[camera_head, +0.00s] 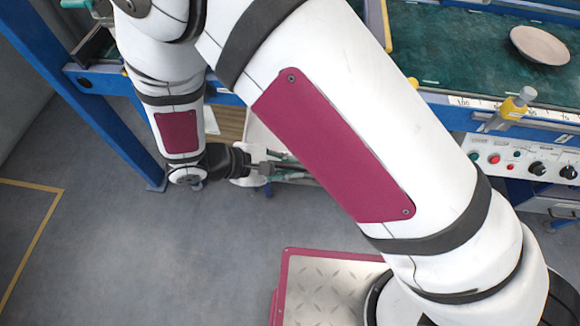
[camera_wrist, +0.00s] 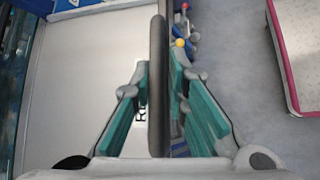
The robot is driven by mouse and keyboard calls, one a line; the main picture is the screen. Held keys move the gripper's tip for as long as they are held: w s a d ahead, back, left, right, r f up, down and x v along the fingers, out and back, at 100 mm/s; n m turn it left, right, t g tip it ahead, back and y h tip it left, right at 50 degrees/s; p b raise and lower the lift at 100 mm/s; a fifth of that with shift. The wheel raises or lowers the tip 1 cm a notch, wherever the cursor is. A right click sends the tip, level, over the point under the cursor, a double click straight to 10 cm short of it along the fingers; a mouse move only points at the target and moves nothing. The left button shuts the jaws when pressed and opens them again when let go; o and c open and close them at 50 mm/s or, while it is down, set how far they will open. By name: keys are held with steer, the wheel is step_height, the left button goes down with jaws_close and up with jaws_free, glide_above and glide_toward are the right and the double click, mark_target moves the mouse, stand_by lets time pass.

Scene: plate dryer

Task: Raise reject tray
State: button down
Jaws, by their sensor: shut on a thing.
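The reject tray (camera_wrist: 85,85) fills the left of the wrist view as a pale, shallow surface with a raised grey rim (camera_wrist: 157,45). Dark letters show beside the rim, partly covered by a finger. My gripper (camera_wrist: 158,85) has its teal fingers on both sides of this rim and is shut on it. In the head view my gripper (camera_head: 275,168) is low, below the blue frame. A white part of the tray (camera_head: 262,138) shows there just above it; my arm hides the rest.
A blue frame post (camera_head: 85,100) stands at the left. A green conveyor (camera_head: 450,50) with a pale plate (camera_head: 540,44) is at upper right, above a control panel (camera_head: 525,160) with knobs and buttons. Grey floor (camera_head: 130,240) is open at lower left.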

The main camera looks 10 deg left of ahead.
steer(key=r+p, duration=0.1)
steer(key=r, duration=0.1)
steer(key=r+g, duration=0.1)
steer(key=r, duration=0.1)
steer(key=r+n+g+p, duration=0.1)
steer(key=r, duration=0.1)
steer(key=shift+w+r+p, duration=0.15)
steer(key=shift+w+p, duration=0.15)
steer(key=shift+p, duration=0.05)
steer(key=shift+w+r+p, duration=0.2)
steer(key=shift+r+p, duration=0.1)
steer(key=shift+r, duration=0.35)
steer(key=shift+w+r+p, duration=0.2)
steer(key=shift+r+p, duration=0.1)
steer(key=shift+r, duration=0.35)
steer(key=c, duration=1.7)
jaws_free()
steer(key=shift+o, duration=0.2)
steer(key=shift+s+f+y, duration=0.1)
steer(key=shift+s+y, duration=0.1)
steer(key=shift+y, duration=0.1)
steer(key=v, duration=1.2)
steer(key=shift+w, duration=0.15)
